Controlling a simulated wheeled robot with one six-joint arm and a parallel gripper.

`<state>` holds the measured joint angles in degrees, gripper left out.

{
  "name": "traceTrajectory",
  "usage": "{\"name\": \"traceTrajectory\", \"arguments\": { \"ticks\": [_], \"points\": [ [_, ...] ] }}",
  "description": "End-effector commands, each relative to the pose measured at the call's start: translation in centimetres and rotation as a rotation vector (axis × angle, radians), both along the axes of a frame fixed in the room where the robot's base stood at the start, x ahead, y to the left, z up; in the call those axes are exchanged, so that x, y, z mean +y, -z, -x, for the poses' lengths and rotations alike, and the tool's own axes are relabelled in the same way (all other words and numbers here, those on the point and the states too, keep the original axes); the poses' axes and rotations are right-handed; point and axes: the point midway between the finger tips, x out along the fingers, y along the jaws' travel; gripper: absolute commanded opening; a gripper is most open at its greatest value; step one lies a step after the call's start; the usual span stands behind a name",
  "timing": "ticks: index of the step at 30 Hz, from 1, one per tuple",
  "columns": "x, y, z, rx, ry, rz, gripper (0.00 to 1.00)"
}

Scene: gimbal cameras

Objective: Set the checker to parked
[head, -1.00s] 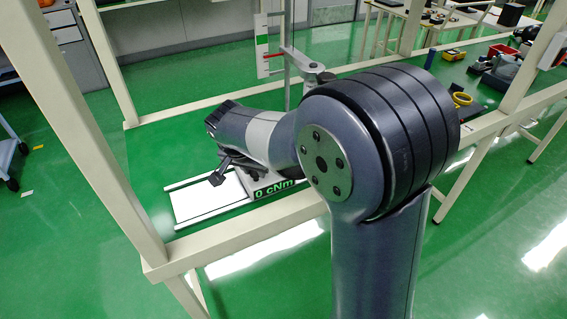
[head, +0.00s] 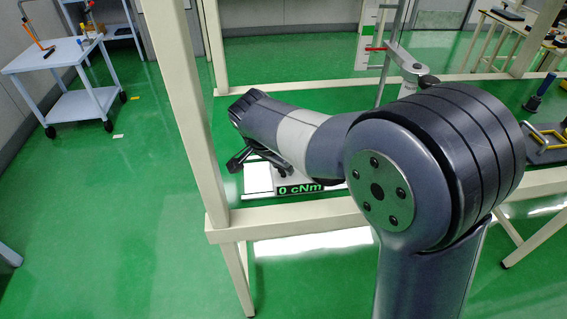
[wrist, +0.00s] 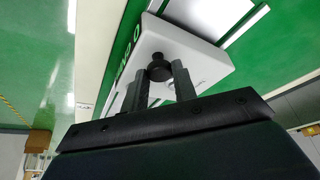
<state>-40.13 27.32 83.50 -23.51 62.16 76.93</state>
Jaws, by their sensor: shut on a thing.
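The checker (head: 300,189) is a white box with a green "0 cNm" readout, sitting on a white plate with rails (head: 257,180) on the green bench. My arm hides much of it in the head view. In the wrist view, the checker's white body (wrist: 205,68) carries a short round black knob (wrist: 158,68). My gripper (wrist: 161,80) is shut on this knob, one finger on each side. In the head view my gripper (head: 240,160) is low over the plate's left part, and its fingertips are hidden there.
Cream frame posts (head: 185,90) and a front rail (head: 290,216) surround the bench. An upright post with a red-and-green scale (head: 370,40) stands behind the checker. A white trolley (head: 75,75) is at the far left. Tools with yellow handles (head: 550,135) lie at right.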

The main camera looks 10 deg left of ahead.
Motion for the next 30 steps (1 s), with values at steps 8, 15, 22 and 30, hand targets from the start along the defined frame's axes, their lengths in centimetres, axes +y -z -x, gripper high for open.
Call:
{"name": "traceTrajectory", "arguments": {
  "ticks": [8, 15, 22, 30],
  "points": [
    [0.0, 0.0, 0.0, -0.001, 0.001, -0.001, 0.47],
    [0.0, -0.1, 0.0, -0.001, 0.001, -0.001, 0.48],
    [0.0, -2.6, -0.1, -0.004, 0.001, -0.004, 0.48],
    [0.0, -7.8, -0.1, -0.003, 0.000, -0.004, 0.48]
  ]
}}
